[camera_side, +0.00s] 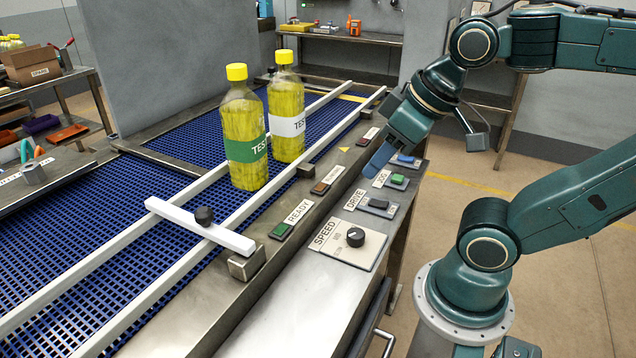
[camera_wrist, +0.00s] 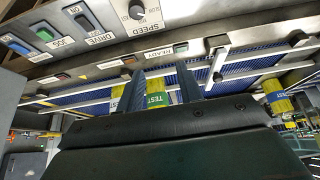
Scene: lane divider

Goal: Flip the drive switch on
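The drive switch (camera_side: 378,204) is a dark grey rocker on a plate beside the DRIVE label, on the metal panel along the conveyor's right edge. It also shows at the upper left of the wrist view (camera_wrist: 84,22). I cannot tell which way its rocker is tipped. My gripper (camera_side: 376,162) hangs above the panel, beyond the drive switch in the side view, and appears apart from it. In the wrist view its two dark blue fingers (camera_wrist: 158,88) are spread with a gap between them. The gripper is open and empty.
The panel also has the SPEED knob (camera_side: 355,237), the green JOG button (camera_side: 398,180), a blue button (camera_side: 406,159) and the green READY light (camera_side: 281,231). Two yellow TEST bottles (camera_side: 243,130) (camera_side: 287,117) stand on the blue conveyor (camera_side: 190,140) between white rails, behind a white bar (camera_side: 190,222).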

